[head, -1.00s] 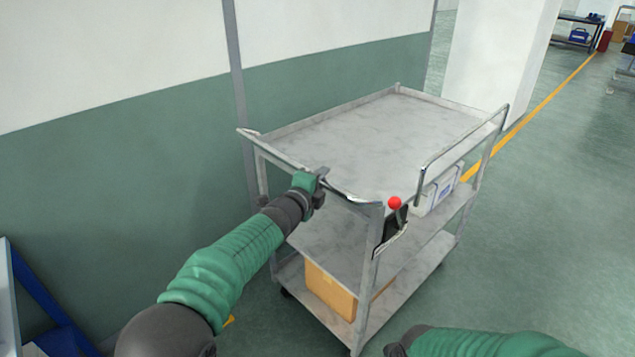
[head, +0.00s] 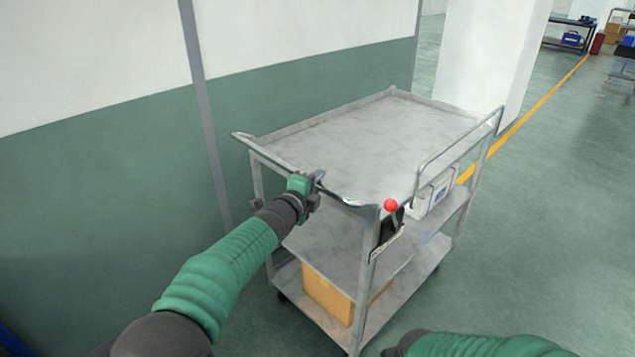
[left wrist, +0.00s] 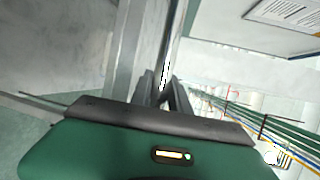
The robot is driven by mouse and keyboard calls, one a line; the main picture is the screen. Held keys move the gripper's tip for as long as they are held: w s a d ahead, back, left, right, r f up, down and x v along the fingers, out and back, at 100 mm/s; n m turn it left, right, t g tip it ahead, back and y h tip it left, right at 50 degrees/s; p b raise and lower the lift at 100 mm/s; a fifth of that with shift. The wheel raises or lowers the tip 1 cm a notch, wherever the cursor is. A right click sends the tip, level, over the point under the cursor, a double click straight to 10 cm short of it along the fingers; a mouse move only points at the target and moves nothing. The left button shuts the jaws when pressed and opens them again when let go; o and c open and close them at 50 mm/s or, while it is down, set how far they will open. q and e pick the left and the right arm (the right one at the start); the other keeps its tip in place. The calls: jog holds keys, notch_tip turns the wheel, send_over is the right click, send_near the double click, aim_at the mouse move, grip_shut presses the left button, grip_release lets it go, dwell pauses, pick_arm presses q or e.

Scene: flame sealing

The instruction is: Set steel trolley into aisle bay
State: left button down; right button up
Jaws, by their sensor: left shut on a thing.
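The steel trolley (head: 375,140) stands upright beside the wall in the head view, with three shelves and a bare top. My left gripper (head: 318,182) is shut on the trolley's handle bar (head: 275,160) at its near end; the left wrist view shows the fingers (left wrist: 165,90) closed around the bar. A red-knobbed lever (head: 391,206) is at the near right corner. My right arm (head: 480,344) shows at the bottom edge, but its gripper fingers cannot be made out. No marked aisle bay can be picked out for certain.
A cardboard box (head: 330,293) sits on the bottom shelf and a white case (head: 434,190) on the middle one. The wall (head: 110,160) runs close along the left. A white pillar (head: 490,60) stands beyond the trolley. A yellow floor line (head: 545,98) runs at right, with open floor beside it.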

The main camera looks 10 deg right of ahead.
pick_arm(q)
jog(key=shift+f, duration=0.2)
jog(key=c, duration=1.5)
grip_release()
jog(key=shift+c, duration=0.2)
jog(key=shift+o, duration=1.4)
jog(key=shift+d+r, duration=0.1)
jog(key=shift+s+a, duration=0.2)
jog(key=shift+s, duration=0.1)
jog(key=b+v, duration=0.1)
jog(key=v, duration=1.5)
